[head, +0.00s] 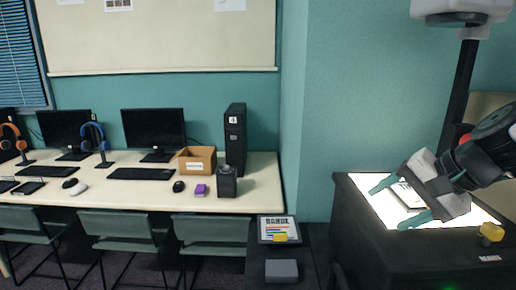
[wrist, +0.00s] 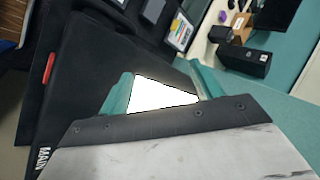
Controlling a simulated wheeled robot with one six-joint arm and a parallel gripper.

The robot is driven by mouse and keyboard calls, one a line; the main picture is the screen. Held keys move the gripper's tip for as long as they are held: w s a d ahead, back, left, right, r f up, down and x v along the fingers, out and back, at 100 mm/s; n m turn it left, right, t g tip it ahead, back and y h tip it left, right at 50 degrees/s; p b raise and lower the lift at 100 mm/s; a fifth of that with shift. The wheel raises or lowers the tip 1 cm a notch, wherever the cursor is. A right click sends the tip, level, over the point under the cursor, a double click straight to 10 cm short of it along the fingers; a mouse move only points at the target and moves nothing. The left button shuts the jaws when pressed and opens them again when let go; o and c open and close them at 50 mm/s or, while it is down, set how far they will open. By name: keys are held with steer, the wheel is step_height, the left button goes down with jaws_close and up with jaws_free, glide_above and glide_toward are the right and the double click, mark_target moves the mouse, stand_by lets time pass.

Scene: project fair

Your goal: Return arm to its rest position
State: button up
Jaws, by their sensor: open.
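My gripper (head: 392,200) is at the right of the head view, above a black stand with a brightly lit white top (head: 350,192). Its two teal fingers are spread apart, with nothing seen held between them. In the wrist view my gripper (wrist: 163,78) also shows open, with the lit white surface (wrist: 165,95) between the fingers. A pale flat item (head: 406,196) lies on the lit top behind the fingers, partly hidden by my gripper.
A small yellow object (head: 491,233) sits at the stand's right edge. A dark post (head: 460,90) rises behind the stand. At left, a long desk (head: 130,195) bears monitors, headphones, a cardboard box (head: 196,160) and a black tower (head: 235,140). Chairs (head: 118,226) stand before it.

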steer(key=s+n+h, duration=0.1)
steer(key=s+n, duration=0.1)
steer(key=s+a+n+h, duration=0.1)
steer(key=s+n, duration=0.1)
steer(key=n, duration=0.1)
steer(key=s+n+h, duration=0.2)
steer(key=shift+s+a+f+g, duration=0.15)
steer(key=shift+s+a+g, duration=0.05)
steer(key=shift+a+g, duration=0.1)
steer(key=shift+s+d+r+n+h, duration=0.2)
steer(key=shift+s+n+h, duration=0.15)
steer(key=shift+n, duration=0.45)
steer(key=s+f+g, duration=0.4)
steer(key=s, duration=0.4)
steer(key=shift+d+f, duration=0.2)
steer(key=shift+f, duration=0.15)
